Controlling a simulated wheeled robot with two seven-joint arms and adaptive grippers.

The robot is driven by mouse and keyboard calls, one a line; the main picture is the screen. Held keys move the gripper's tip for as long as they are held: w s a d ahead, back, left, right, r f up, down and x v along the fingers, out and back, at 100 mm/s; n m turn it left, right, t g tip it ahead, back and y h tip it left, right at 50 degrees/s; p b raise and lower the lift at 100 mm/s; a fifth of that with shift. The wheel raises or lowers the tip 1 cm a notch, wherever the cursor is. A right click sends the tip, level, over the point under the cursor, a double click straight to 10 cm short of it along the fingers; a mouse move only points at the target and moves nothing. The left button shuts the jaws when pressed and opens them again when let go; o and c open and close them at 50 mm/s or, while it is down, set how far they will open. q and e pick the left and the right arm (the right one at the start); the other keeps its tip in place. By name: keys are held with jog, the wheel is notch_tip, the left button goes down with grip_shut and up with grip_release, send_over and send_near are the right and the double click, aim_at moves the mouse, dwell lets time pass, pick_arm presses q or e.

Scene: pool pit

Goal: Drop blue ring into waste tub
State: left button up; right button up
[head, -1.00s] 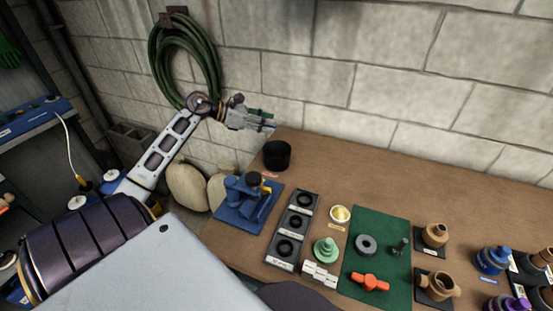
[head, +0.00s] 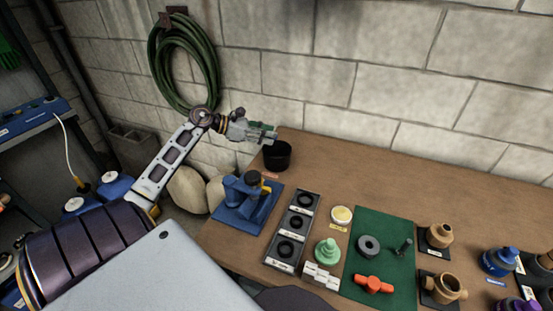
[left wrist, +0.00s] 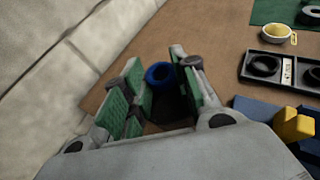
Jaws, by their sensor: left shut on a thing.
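My left gripper (head: 268,135) is over the far left end of the bench, just above the rim of the black waste tub (head: 279,156). In the left wrist view, the blue ring (left wrist: 160,73) shows between the green-padded fingers of this gripper (left wrist: 162,85), which is shut on it. The ring is hidden in the head view. The dark inside of the tub seems to show below the ring in the wrist view. The tub stands upright on the bench. My right gripper is not in view.
Near the tub is a blue vice-like fixture (head: 246,201). A tray of black rings (head: 304,199), a yellow dish (head: 341,215) and a green mat (head: 375,236) with parts lie to the right. A block wall (head: 400,80) stands behind. The bench's back strip is clear.

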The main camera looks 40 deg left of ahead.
pick_arm(q)
jog(key=o, duration=0.5)
jog(key=shift+o, duration=1.3)
jog(key=shift+s+a+r, duration=0.25)
jog(key=shift+s+a, duration=0.15)
jog(key=shift+s, duration=0.15)
jog(key=v, duration=1)
jog(key=shift+s+a, duration=0.15)
jog(key=shift+s, duration=0.05)
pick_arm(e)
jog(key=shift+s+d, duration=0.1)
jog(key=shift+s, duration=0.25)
pick_arm(q)
jog(key=shift+r, duration=0.1)
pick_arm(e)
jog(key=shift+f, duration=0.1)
